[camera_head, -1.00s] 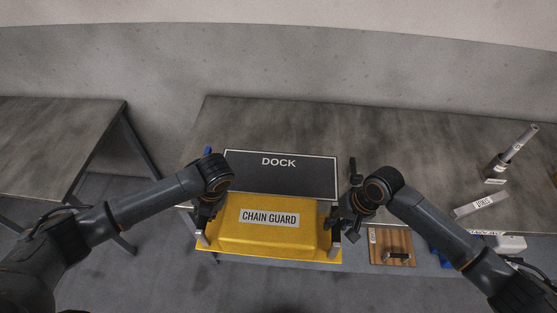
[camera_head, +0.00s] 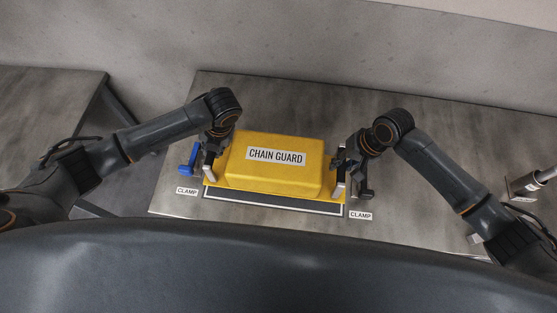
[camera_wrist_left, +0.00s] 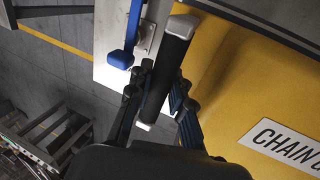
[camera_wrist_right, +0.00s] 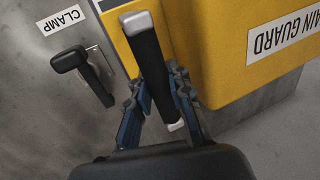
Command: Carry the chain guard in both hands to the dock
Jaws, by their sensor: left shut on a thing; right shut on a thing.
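The yellow chain guard (camera_head: 275,165) is over the dark dock plate (camera_head: 270,203) on the table, covering most of it; only the plate's near strip with its white border shows. Whether the guard touches the plate I cannot tell. My left gripper (camera_head: 211,150) is shut on the guard's left handle, a dark bar with pale ends (camera_wrist_left: 168,70). My right gripper (camera_head: 345,162) is shut on the right handle (camera_wrist_right: 150,70). The guard also shows in the left wrist view (camera_wrist_left: 225,90) and the right wrist view (camera_wrist_right: 225,80).
A blue clamp lever (camera_head: 190,158) stands left of the dock, a black clamp lever (camera_head: 365,187) right of it. Each has a CLAMP label nearby. A grey holder (camera_head: 524,187) stands at the far right. The table behind the guard is clear.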

